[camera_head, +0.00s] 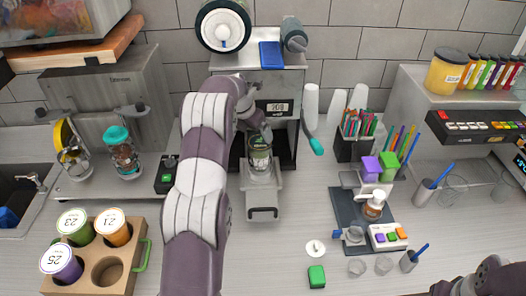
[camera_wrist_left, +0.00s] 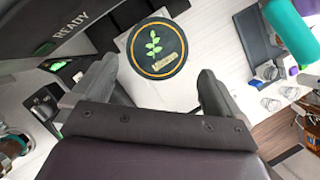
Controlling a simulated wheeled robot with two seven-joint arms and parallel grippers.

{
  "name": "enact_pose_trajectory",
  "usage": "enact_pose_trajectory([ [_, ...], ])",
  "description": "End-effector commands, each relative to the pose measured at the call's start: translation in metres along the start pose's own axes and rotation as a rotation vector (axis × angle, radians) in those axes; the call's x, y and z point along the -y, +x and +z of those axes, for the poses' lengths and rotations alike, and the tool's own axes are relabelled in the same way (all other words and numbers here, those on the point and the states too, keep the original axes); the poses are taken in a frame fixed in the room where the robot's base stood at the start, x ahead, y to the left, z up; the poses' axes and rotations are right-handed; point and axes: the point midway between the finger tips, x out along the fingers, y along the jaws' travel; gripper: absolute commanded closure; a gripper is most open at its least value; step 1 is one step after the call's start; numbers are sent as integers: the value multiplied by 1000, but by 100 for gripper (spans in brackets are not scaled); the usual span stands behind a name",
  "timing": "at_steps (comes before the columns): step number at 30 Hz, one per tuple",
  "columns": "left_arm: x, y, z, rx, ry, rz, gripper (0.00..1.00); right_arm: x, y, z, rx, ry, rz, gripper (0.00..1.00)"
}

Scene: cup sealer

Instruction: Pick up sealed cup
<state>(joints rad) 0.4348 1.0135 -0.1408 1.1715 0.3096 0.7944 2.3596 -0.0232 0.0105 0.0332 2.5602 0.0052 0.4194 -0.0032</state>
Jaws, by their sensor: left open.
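In the left wrist view the cup's round lid (camera_wrist_left: 157,47), dark with a green plant print, shows just beyond the fingers. My left gripper (camera_head: 262,134) is at the cup; in the left wrist view its two fingers (camera_wrist_left: 152,88) are apart, with the lid ahead of the gap between them. Whether the fingers touch the cup cannot be told. My right arm (camera_head: 490,280) shows only at the bottom right corner; its fingers are not clear.
A wooden cup holder (camera_head: 120,270) with several lidded cups stands at the lower left. A sealer handle with a teal grip (camera_head: 316,146) sticks out right of the tray. The counter in front of the tray is mostly clear.

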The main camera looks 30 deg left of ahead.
Motion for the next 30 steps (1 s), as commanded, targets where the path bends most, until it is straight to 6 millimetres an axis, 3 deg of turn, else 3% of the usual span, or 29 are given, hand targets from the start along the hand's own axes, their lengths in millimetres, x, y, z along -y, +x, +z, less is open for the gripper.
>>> enact_pose_trajectory([
  [1, 1, 5, 2, -2, 1, -1, 0, 0, -11, -1, 0, 0, 0, 100],
  [6, 0, 28, 1, -1, 3, 0, 0, 0, -21, -2, 0, 0, 0, 100],
  [12, -3, 58, -2, -2, 4, 0, 0, 0, -54, -7, -1, 0, 0, 100],
  [16, -3, 77, -3, 0, 4, 1, 0, 0, -58, -7, 0, 0, 0, 100],
  [23, -3, 82, -4, 1, 4, 2, 0, 0, -56, -7, 0, 0, 0, 100],
  [30, -3, 81, -4, 1, 4, 2, 75, 0, -56, -7, 0, 0, 0, 100],
])
